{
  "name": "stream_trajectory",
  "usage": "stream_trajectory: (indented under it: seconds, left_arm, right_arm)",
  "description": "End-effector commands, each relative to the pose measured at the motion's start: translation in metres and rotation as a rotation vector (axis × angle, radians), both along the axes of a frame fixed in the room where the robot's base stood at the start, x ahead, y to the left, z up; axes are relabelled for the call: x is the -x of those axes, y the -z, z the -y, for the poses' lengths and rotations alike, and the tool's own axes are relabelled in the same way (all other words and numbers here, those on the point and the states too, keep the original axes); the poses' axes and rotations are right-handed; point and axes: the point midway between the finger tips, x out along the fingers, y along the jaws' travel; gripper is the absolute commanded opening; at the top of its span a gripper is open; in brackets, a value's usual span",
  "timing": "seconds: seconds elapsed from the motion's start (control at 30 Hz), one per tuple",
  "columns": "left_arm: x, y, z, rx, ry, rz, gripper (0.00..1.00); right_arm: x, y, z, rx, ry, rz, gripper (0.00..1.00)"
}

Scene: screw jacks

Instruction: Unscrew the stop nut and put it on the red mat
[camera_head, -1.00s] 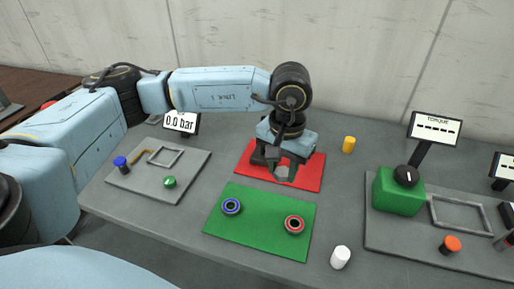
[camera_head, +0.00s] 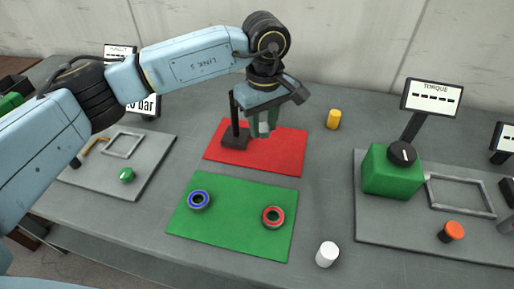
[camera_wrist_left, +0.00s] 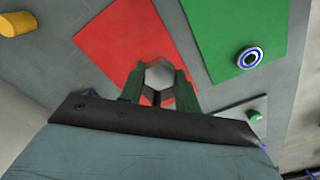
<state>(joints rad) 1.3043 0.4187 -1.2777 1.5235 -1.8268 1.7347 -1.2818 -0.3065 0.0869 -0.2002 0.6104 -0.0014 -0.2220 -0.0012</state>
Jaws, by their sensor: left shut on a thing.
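My left gripper (camera_head: 264,128) is shut on a grey hexagonal stop nut (camera_wrist_left: 158,76), which shows between its green fingers in the left wrist view. In the head view the nut (camera_head: 264,127) is small and partly covered by the fingers. The gripper appears over the back part of the red mat (camera_head: 275,158); the exact height is hard to tell. The mat (camera_wrist_left: 110,40) also lies behind the fingers in the left wrist view. My right gripper is not in view.
A black stand (camera_head: 235,140) with a post is at the mat's back left. The green mat (camera_head: 235,228) holds a blue ring (camera_head: 199,200) and a red ring (camera_head: 273,217). Yellow (camera_head: 333,119) and white (camera_head: 326,254) cylinders stand to the right, near a green box (camera_head: 392,175).

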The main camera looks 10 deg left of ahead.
Motion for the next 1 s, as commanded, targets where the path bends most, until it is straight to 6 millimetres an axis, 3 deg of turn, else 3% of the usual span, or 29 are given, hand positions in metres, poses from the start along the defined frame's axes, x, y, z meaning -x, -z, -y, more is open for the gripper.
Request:
stream_trajectory:
  seconds: [0.33, 0.6, 0.87, 1.0]
  left_arm:
    - [0.001, 0.005, -0.025, 0.001, -0.078, -0.005, 0.05]
    - [0.001, 0.052, -0.027, -0.001, -0.082, -0.006, 0.05]
    - [0.001, 0.074, -0.027, -0.001, -0.082, -0.004, 0.05]
    - [0.001, 0.095, -0.027, -0.001, -0.081, -0.004, 0.05]
  right_arm:
    - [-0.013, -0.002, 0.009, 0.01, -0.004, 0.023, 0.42]
    - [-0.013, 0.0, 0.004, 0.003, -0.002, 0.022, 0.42]
    - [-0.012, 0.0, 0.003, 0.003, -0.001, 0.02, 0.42]
    - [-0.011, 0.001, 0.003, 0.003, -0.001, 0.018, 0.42]
